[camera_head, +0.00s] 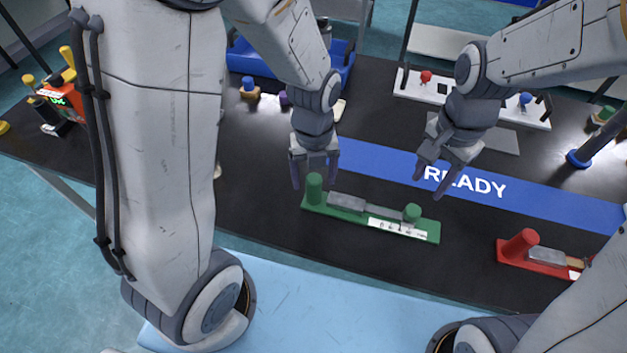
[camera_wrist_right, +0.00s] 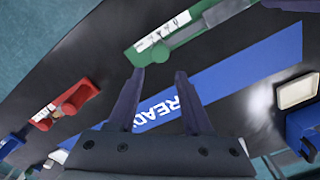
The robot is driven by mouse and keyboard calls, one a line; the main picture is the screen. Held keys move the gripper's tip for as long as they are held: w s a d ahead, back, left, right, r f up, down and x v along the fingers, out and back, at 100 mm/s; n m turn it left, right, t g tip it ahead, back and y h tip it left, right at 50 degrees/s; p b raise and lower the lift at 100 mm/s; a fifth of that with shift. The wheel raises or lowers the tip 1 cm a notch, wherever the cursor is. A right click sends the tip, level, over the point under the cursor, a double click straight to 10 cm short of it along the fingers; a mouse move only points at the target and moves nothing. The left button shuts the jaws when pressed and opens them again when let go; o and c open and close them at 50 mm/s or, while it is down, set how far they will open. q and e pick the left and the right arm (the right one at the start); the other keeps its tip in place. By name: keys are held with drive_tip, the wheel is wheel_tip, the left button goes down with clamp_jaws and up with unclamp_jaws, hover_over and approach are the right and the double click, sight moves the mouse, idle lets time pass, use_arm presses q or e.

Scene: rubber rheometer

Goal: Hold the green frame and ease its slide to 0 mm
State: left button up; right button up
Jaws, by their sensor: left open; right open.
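The green frame (camera_head: 330,212) lies on the black table in the head view, with a tall green post at its left end. Its grey slide (camera_head: 372,209) runs along it to a small green knob (camera_head: 411,213) at the right, behind a white scale strip (camera_head: 397,230). My left gripper (camera_head: 315,184) is open above the left post, its fingers on either side of it; whether they touch it I cannot tell. My right gripper (camera_head: 438,180) is open and empty, above and behind the knob end. In the right wrist view the green frame (camera_wrist_right: 193,32) lies beyond the open fingertips.
A red frame (camera_head: 512,254) with a similar slide lies to the right; it also shows in the right wrist view (camera_wrist_right: 70,108). A blue READY strip (camera_head: 380,166) crosses the table behind the green frame. A white panel (camera_head: 545,118) with coloured knobs stands farther back.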

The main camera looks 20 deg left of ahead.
sight(414, 209)
use_arm(q)
drive_tip(key=shift+f, duration=1.25)
clamp_jaws()
use_arm(e)
drive_tip(key=o, duration=0.4)
drive_tip(key=shift+r, duration=0.15)
drive_tip(key=shift+m, duration=0.8)
wheel_tip(414, 209, down, 10)
drive_tip(key=shift+f, duration=0.2)
clamp_jaws()
